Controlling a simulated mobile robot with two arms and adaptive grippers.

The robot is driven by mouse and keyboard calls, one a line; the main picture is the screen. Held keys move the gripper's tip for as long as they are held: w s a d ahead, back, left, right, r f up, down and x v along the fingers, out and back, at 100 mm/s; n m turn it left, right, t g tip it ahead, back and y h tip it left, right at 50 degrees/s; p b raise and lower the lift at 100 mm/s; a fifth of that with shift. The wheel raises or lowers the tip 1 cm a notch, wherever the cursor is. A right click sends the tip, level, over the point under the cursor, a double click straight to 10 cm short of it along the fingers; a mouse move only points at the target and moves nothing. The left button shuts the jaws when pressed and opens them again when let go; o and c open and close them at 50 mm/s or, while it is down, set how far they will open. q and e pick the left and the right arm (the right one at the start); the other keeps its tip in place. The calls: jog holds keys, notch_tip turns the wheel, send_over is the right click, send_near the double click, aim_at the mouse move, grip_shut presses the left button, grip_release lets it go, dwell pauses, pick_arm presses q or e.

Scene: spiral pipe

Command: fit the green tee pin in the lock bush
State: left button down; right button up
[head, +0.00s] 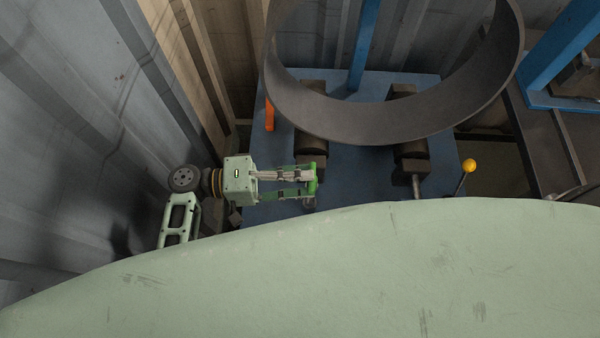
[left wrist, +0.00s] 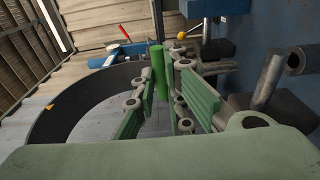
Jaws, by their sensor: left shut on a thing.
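The green tee pin (head: 313,186) is between the fingertips of my left gripper (head: 306,183), which reaches in from the left over the blue machine bed. The gripper is shut on the pin. In the left wrist view, the pin (left wrist: 160,72) shows as a bright green bar between the ribbed green fingers (left wrist: 160,108). A small grey round part (head: 310,203) lies just below the fingertips; I cannot tell whether it is the lock bush or whether the pin touches it. My right gripper is not in view.
A large dark pipe ring (head: 390,128) stands over the blue bed (head: 365,165), close behind the gripper. A yellow-knobbed lever (head: 469,166) is at right. A corrugated wall (head: 80,130) is close on the left. An orange post (head: 269,114) stands by the bed's left edge.

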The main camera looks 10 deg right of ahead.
pick_arm(q)
notch_tip(320, 180, down, 6)
jog(key=b, duration=0.5)
jog(key=shift+r, duration=0.1)
jog(key=shift+f+b, duration=1.55)
jog(key=shift+f, duration=0.05)
jog(key=shift+f+b, duration=0.5)
jog(key=shift+f+b, duration=0.5)
jog(key=shift+f, duration=0.05)
jog(key=shift+f, duration=0.2)
jog(key=c, duration=1.7)
grip_release()
